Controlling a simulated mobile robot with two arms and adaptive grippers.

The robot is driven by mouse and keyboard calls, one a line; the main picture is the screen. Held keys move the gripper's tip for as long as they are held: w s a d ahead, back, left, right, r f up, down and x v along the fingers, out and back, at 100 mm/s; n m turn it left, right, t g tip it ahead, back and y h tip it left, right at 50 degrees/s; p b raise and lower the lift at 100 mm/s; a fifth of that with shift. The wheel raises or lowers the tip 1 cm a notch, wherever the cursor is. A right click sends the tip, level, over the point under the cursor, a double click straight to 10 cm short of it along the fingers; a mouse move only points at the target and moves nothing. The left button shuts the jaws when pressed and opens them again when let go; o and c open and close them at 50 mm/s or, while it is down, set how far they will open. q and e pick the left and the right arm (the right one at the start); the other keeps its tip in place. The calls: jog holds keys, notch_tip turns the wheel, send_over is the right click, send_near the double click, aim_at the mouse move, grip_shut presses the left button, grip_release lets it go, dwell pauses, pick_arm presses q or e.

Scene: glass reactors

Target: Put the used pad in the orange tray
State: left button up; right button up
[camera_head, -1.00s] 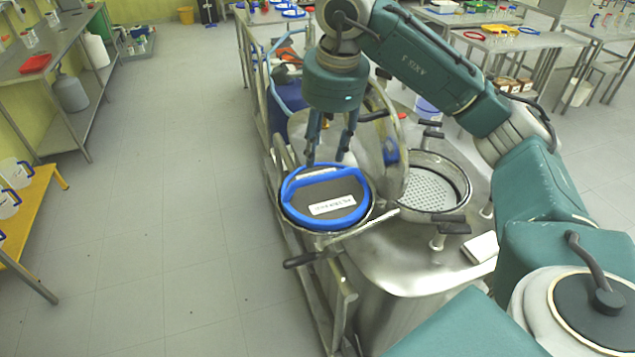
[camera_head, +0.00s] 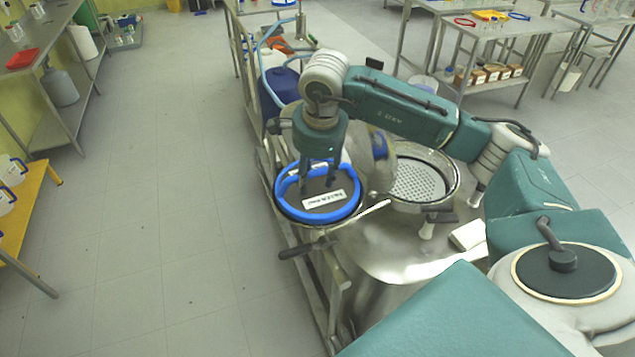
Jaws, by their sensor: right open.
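The pad (camera_head: 324,199) is a round dark disc with a thick blue rim, a blue bar across its far part and a white label whose print is too small to read. It sits in a round metal holder at the left side of the steel vessel. My right gripper (camera_head: 318,188) points down over the pad with its two fingers apart, one on each side near the blue bar. I cannot tell whether the fingers touch it. A red-orange tray (camera_head: 22,58) lies on the metal bench at the far left. My left gripper is not in view.
A perforated round basin (camera_head: 420,182) is open right of the pad, with the raised lid (camera_head: 375,160) between them. A black-gripped handle (camera_head: 297,252) sticks out at the front left. The floor (camera_head: 170,190) on the left is clear. A yellow table (camera_head: 35,215) stands at the left edge.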

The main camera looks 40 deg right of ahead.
grip_shut()
